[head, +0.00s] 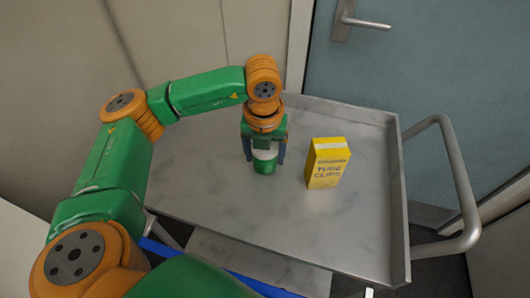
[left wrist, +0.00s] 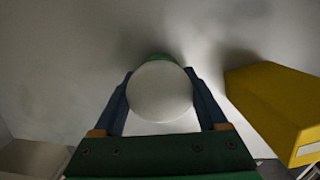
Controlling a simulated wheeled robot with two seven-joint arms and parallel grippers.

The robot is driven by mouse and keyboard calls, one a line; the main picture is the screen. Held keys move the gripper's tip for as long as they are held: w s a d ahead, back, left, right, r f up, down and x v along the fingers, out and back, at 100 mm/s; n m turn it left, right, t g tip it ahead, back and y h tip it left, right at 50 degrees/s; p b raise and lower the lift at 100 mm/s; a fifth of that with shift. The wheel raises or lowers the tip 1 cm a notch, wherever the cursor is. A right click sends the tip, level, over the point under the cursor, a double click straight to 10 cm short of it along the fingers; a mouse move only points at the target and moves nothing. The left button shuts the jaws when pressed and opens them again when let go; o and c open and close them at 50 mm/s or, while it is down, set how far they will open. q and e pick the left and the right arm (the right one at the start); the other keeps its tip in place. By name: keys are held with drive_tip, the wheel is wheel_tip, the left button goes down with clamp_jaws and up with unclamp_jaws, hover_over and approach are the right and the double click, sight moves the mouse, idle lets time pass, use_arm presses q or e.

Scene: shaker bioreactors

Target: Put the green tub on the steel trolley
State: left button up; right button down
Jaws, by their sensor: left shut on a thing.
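The green tub (head: 264,167) with a white lid is at the middle of the steel trolley (head: 225,200), upright, at or just above its top; I cannot tell if it touches. My left gripper (head: 265,154) points down over the tub and is shut on it, one finger on each side. In the left wrist view the white lid (left wrist: 160,92) fills the space between the two fingers (left wrist: 160,100), with a bit of green tub wall (left wrist: 158,58) beyond it. My right gripper is not in view.
A yellow box of tube clips (head: 327,164) stands on the trolley just right of the tub; it also shows in the left wrist view (left wrist: 275,100). The trolley has a raised rim and a handle (head: 462,185) at right. A blue-grey door (head: 430,90) is behind. The trolley's left and front areas are clear.

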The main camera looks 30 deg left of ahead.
use_arm(q)
drive_tip(key=shift+f, duration=0.2)
drive_tip(key=o, duration=1.4)
drive_tip(key=shift+r, duration=0.45)
drive_tip(key=r, duration=0.7)
drive_tip(key=shift+s+d, duration=0.2)
drive_tip(key=shift+s, duration=0.15)
drive_tip(key=r, duration=0.1)
drive_tip(key=r+p, duration=0.1)
drive_tip(key=r, duration=0.2)
drive_tip(key=shift+s+d+r, duration=0.1)
drive_tip(key=shift+s+r, duration=0.2)
drive_tip(key=shift+s, duration=0.05)
